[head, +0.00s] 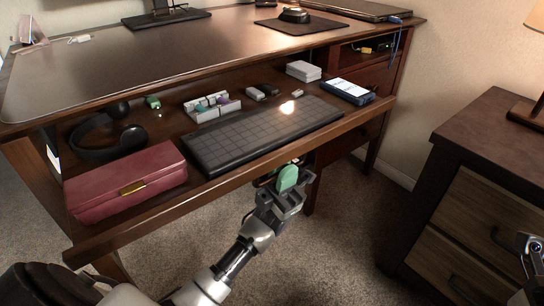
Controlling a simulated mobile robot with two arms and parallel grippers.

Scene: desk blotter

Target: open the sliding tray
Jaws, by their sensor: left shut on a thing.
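The sliding tray (222,187) is a wide wooden shelf under the desk top. It stands pulled out toward me, with its contents exposed. My left gripper (285,180) is at the tray's front edge, right of its middle, and is shut on it. A green pad shows at the fingers; the exact contact is hidden by the gripper.
The tray carries a red box (127,183), headphones (105,137), a keyboard (262,132), a sectioned organizer (212,107), white cards (303,70) and a phone (348,91). A nightstand (487,138) stands at right. Carpet in front of the tray is free.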

